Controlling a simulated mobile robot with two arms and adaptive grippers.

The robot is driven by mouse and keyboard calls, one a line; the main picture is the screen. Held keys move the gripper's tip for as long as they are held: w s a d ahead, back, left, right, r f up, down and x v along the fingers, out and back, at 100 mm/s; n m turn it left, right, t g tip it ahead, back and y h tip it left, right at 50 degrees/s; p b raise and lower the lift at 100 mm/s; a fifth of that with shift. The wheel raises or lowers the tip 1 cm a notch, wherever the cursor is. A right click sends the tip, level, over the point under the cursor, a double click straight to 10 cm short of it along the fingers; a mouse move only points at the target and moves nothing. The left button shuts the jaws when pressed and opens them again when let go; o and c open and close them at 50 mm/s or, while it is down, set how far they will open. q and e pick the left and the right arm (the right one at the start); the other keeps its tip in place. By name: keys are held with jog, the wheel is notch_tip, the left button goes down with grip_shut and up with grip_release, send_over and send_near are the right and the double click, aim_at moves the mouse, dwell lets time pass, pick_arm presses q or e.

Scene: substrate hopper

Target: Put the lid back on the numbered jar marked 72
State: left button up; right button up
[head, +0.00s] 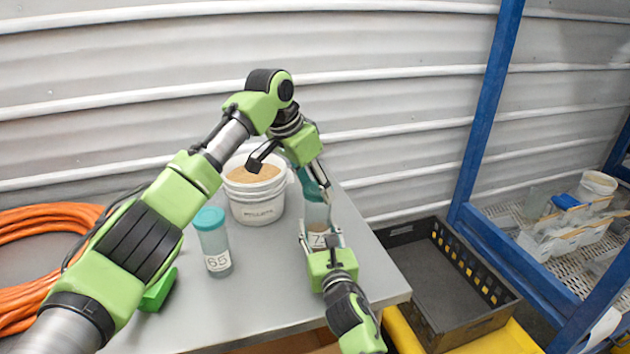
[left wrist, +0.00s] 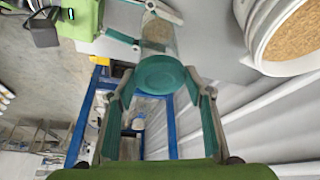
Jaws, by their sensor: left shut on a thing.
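The jar marked 72 (head: 317,218) is a clear jar with some brown contents, standing near the table's right edge. My right gripper (head: 322,240) has its fingers on both sides of the jar's lower part, partly hiding its label. My left gripper (head: 312,180) is above the jar, its fingers shut on the teal lid (left wrist: 160,75). In the left wrist view, the jar (left wrist: 157,33) is directly beyond the lid, between the right gripper's fingers. I cannot tell whether the lid touches the jar's rim.
A jar marked 65 (head: 214,243) with a teal lid stands to the left. Behind is a white bucket (head: 258,205) of brown pellets. A green block (head: 158,290) and orange hose (head: 40,230) are at left. A black crate (head: 440,280) is beyond the table's right edge.

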pick_arm(q)
jog(key=shift+f, duration=0.7)
dwell(0.5)
pick_arm(e)
grip_shut()
pick_arm(q)
jog(key=shift+w+r+m, duration=0.1)
jog(key=shift+w+m, duration=0.05)
jog(key=shift+m, duration=0.45)
jog(key=shift+m+g+h, duration=0.3)
jog(key=shift+m+g, duration=0.2)
jog(key=shift+m, duration=0.5)
jog(key=o, duration=0.8)
